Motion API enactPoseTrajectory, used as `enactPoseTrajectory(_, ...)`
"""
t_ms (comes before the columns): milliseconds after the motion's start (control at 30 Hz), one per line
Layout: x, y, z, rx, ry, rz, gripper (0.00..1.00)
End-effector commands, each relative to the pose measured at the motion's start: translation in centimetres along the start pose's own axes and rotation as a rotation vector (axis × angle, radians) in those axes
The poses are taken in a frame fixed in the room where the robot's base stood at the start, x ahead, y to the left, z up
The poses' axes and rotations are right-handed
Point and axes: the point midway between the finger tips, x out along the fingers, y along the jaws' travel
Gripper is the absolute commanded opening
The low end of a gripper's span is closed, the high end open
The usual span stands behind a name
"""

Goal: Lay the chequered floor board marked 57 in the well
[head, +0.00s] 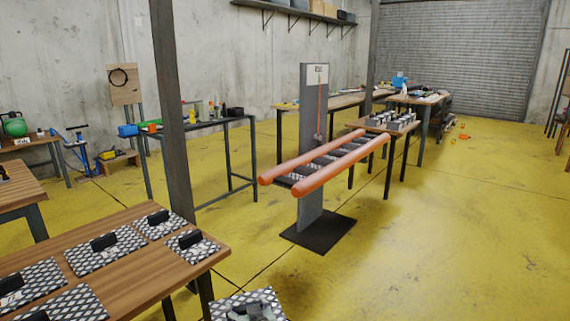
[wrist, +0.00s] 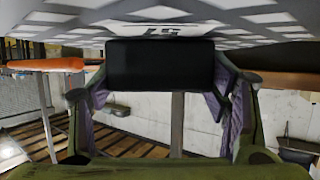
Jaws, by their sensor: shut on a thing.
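The chequered floor board (head: 272,297) is at the bottom edge of the head view, partly cut off. In the wrist view the same board (wrist: 255,30) spans the top, with an upside-down mark that looks like 57. My gripper (wrist: 160,80) is shut on its black block handle (wrist: 160,63). In the head view my gripper (head: 250,311) is over the board, at the bottom edge. The well (head: 325,160) lies between two orange tubes (head: 343,167) of the boat, with dark cross pieces and chequered pieces in it. The board is apart from the boat, nearer the camera.
A wooden table (head: 137,258) at lower left holds several chequered boards with black handles. A steel column (head: 172,110) stands behind it. The boat is beside a grey post (head: 313,130) on a dark base plate (head: 318,230). Yellow floor (head: 440,240) is clear at right.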

Motion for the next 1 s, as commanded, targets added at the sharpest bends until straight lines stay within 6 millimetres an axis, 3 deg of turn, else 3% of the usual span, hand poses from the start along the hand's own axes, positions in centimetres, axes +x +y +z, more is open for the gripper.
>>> enactPoseTrajectory(33, 0.8, 1.4, 3.2, 0.028, -0.012, 0.054, 0.29)
enactPoseTrajectory(200, 1.6, 5.3, 12.1, 0.092, -0.01, 0.213, 0.29)
enactPoseTrajectory(400, 0.8, 7.0, 20.1, 0.134, -0.005, 0.314, 0.29)
enactPoseTrajectory(600, 0.0, 7.2, 23.5, 0.145, 0.003, 0.345, 0.29)
enactPoseTrajectory(1000, -0.1, 7.4, 23.8, 0.146, 0.005, 0.35, 0.29)
